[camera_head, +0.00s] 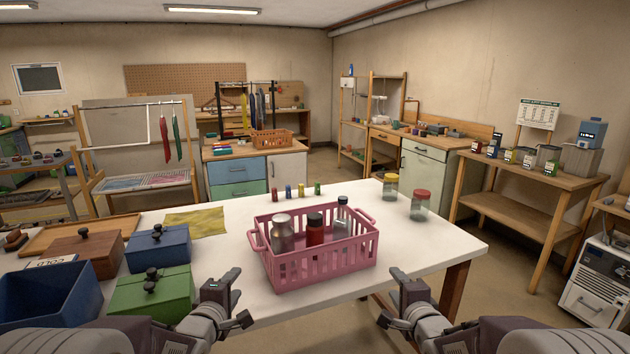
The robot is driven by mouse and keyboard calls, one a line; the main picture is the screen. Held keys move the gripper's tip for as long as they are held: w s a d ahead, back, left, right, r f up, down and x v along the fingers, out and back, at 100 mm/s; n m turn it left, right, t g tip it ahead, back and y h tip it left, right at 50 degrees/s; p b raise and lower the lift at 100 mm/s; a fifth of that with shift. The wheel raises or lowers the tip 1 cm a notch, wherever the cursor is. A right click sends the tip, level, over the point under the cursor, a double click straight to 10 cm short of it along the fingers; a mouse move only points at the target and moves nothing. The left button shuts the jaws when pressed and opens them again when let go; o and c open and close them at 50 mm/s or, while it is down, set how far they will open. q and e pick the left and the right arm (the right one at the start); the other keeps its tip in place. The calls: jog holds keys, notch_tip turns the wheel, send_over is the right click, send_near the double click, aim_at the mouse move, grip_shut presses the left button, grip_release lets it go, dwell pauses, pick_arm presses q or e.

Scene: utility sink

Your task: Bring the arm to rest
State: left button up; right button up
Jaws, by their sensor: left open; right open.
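My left gripper (236,300) is open and empty, low in the head view at the front edge of the white table, just right of the green box. My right gripper (388,301) is open and empty, in front of the table near its front right side. Both arms come in from the bottom of the view. A pink basket (322,267) stands on the white table (420,247) between and beyond the grippers. It holds a few bottles, one grey, one dark red with a black cap and one clear. Neither gripper touches the basket.
A green lidded box (152,297), a blue lidded box (157,251), a brown box (90,252) and an open blue bin (48,300) crowd the left. Two jars (420,206) (391,187) and small spools (302,190) stand behind. A yellow cloth (196,222) lies flat.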

pick_arm(q)
jog(key=s+d+f+m+g, duration=0.1)
jog(key=s+f+m+g, duration=0.7)
jog(key=s, duration=0.5)
jog(key=s+d+f+m+g, duration=0.1)
jog(key=s+f+m+g, duration=0.5)
jog(key=s+f+m, duration=0.55)
pick_arm(e)
jog(key=s+a+f+n+g, duration=0.1)
jog(key=s+f+n+g, duration=0.7)
jog(key=s, duration=0.5)
jog(key=s+a+f+n+g, duration=0.1)
jog(key=s+f+n+g, duration=0.5)
jog(key=s+f+n, duration=0.55)
pick_arm(q)
notch_tip(320, 180, up, 14)
jog(key=s+n+p, duration=0.1)
jog(key=n+p, duration=0.1)
jog(key=p, duration=1)
jog(key=shift+s+a+n+y, duration=0.25)
jog(key=shift+n+y, duration=0.1)
jog(key=shift+y, duration=0.05)
pick_arm(e)
notch_tip(320, 180, up, 14)
jog(key=s+m, duration=0.1)
jog(key=m, duration=0.1)
jog(key=shift+s+d+h, duration=0.2)
jog(key=shift+d+h, duration=0.05)
jog(key=shift+h, duration=0.05)
